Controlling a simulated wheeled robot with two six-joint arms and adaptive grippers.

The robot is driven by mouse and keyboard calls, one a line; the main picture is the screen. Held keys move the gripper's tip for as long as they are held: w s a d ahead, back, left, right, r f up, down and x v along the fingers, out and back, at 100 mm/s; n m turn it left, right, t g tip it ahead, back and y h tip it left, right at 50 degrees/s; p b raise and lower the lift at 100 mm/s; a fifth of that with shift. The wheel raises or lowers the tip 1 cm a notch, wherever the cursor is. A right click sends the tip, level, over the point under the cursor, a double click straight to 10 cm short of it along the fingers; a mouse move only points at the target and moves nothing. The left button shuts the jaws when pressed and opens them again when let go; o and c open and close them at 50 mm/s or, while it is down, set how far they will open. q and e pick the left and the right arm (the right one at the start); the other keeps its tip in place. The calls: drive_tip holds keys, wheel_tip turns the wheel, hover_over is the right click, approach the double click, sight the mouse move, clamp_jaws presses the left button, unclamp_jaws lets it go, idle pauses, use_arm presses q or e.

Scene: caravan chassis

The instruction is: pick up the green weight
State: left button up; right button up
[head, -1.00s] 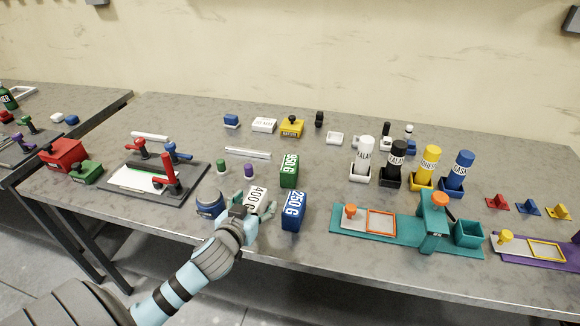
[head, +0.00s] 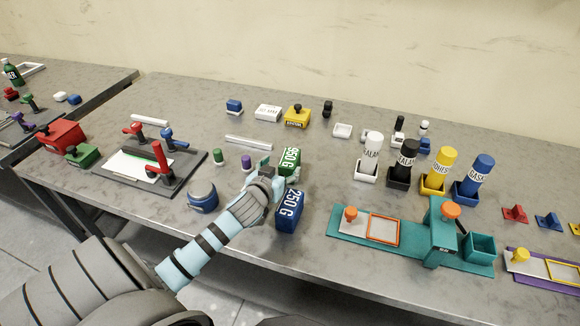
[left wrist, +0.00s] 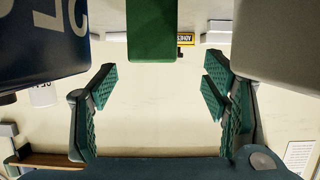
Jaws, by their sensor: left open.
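The green weight (head: 290,161), with white lettering, stands on the grey bench in the head view. My left gripper (head: 270,172) is just beside its left, near side. In the left wrist view the green weight (left wrist: 152,30) is at the top middle, beyond the gap between the fingers. The left gripper (left wrist: 155,95) is open there and nothing shows between its pads. I cannot tell whether it touches the weight. My right gripper is not in view.
The blue weight (head: 289,211) stands close to my left gripper's near side; in the wrist view it fills the upper left (left wrist: 40,40). A pale block (left wrist: 280,40) fills the upper right.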

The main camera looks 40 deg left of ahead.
sight(288, 160)
use_arm(q)
drive_tip(key=x, duration=0.3)
drive_tip(key=b+x, duration=0.1)
drive_tip(key=x, duration=0.3)
drive_tip(key=shift+w+d, duration=0.15)
drive_tip(key=shift+w, duration=0.25)
clamp_jaws()
drive_tip(key=shift+r, duration=0.15)
